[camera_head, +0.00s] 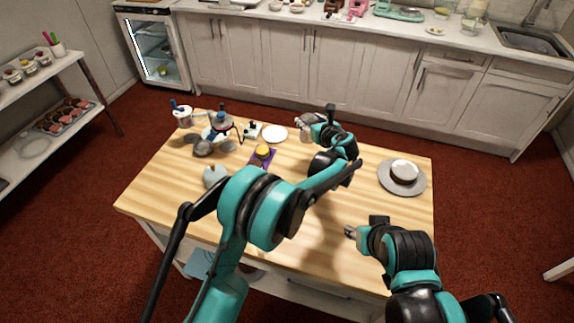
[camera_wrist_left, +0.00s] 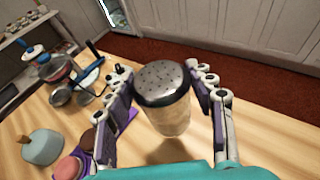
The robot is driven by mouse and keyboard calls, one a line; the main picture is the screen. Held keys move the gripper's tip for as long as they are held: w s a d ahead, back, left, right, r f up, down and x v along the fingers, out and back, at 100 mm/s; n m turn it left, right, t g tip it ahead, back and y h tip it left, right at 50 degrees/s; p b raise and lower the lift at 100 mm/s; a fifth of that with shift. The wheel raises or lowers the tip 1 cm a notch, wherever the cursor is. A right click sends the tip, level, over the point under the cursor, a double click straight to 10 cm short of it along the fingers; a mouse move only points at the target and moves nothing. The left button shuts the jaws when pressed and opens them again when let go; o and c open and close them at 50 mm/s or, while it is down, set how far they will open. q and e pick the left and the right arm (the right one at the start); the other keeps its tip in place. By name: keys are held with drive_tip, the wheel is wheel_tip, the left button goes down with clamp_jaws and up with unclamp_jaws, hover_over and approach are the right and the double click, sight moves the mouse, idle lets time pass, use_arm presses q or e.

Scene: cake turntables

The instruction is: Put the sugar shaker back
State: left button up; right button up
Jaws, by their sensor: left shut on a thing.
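The sugar shaker (camera_wrist_left: 168,108) has a perforated metal lid and a clear body with pale contents. In the left wrist view it stands between the two fingers of my left gripper (camera_wrist_left: 163,88), which is shut on it. In the head view my left gripper (camera_head: 307,121) is over the far middle of the wooden table; the shaker is hard to make out there. I cannot tell whether its base touches the table. My right gripper (camera_head: 352,232) is over the near right part of the table, apart from any object; its finger gap is too small to judge.
A grey turntable (camera_head: 418,187) with a white-topped cake (camera_head: 404,169) stands at the right. A white plate (camera_head: 275,134), a purple mat (camera_head: 257,163), a pale-blue domed object (camera_head: 212,177) and blue-handled utensils (camera_head: 221,123) crowd the left. The table between the cake and right gripper is bare.

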use_arm(q)
drive_tip(key=shift+m+h, duration=0.5)
drive_tip(key=shift+s+a+f+b, duration=0.6)
drive_tip(key=shift+a+f+b, duration=0.5)
drive_tip(key=shift+f, duration=0.7)
drive_tip(key=shift+s+a+f+b, duration=0.55)
drive_tip(key=shift+a+f+b, duration=0.3)
drive_tip(key=shift+a+f, duration=0.8)
drive_tip(key=shift+s+a+f+b, duration=0.6)
drive_tip(key=shift+a+f+b, duration=0.4)
drive_tip(key=shift+f, duration=1)
drive_tip(key=shift+f, duration=0.1)
drive_tip(key=o, duration=1.4)
drive_tip(key=shift+c, duration=0.2)
